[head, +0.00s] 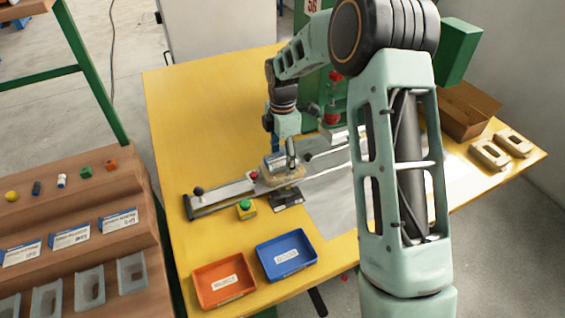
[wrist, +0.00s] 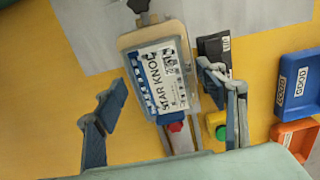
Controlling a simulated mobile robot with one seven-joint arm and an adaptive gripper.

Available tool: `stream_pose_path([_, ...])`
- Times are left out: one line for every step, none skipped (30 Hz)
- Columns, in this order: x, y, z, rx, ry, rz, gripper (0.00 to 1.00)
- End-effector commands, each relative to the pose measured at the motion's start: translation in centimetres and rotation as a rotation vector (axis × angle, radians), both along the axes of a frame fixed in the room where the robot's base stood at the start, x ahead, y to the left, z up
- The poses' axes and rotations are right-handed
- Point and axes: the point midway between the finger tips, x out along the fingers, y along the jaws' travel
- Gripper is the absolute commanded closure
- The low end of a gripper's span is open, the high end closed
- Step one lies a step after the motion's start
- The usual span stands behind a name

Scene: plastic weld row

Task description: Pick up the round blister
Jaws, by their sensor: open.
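My gripper (wrist: 162,74) is open, with one finger on each side of a card printed STAR KNOB (wrist: 162,72). The card lies on a tan nest (wrist: 128,41) on the slide, and also shows in the head view (head: 275,161), below my gripper (head: 284,148). I cannot tell whether the fingers touch it. Clear grey blisters (head: 131,273) stand in a row on the brown stepped rack at lower left, cut off by the picture's edge. I cannot tell which blister is the round one, or whether one is under the card.
The yellow table (head: 185,110) holds a green button box (head: 246,208), an orange tray (head: 224,283) and a blue tray (head: 286,256). Spare tan nests (head: 490,154) and a cardboard box (head: 465,108) are at right. Cards (head: 120,220) lie on the rack.

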Motion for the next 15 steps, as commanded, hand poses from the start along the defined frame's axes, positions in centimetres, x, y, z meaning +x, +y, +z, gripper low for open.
stream_pose_path([0.01, 0.0, 0.02, 0.0, 0.0, 0.0, 0.35])
stream_pose_path([0.0, -0.01, 0.03, 0.0, 0.0, 0.0, 0.35])
stream_pose_path([0.0, -0.01, 0.03, 0.0, 0.0, 0.0, 0.35])
stream_pose_path([0.0, -0.01, 0.03, 0.0, 0.0, 0.0, 0.35])
stream_pose_path([0.01, -0.01, 0.04, 0.0, 0.0, 0.0, 0.38])
stream_pose_path([0.01, -0.01, 0.04, 0.0, 0.0, 0.0, 0.43])
stream_pose_path([0.01, -0.01, 0.05, 0.0, 0.0, 0.0, 0.46])
stream_pose_path([0.01, -0.01, 0.05, 0.0, 0.0, 0.0, 0.49])
stream_pose_path([0.01, -0.01, 0.05, 0.0, 0.0, 0.0, 0.53])
stream_pose_path([0.01, -0.01, 0.06, 0.0, 0.0, 0.0, 0.57])
stream_pose_path([0.02, -0.01, 0.06, 0.0, 0.0, 0.0, 0.6])
stream_pose_path([0.02, -0.01, 0.06, 0.0, 0.0, 0.0, 0.65])
stream_pose_path([0.01, -0.01, 0.06, 0.0, 0.0, 0.0, 0.68])
stream_pose_path([0.02, -0.01, 0.07, 0.0, 0.0, 0.0, 0.71])
stream_pose_path([0.02, -0.01, 0.07, 0.0, 0.0, 0.0, 0.76])
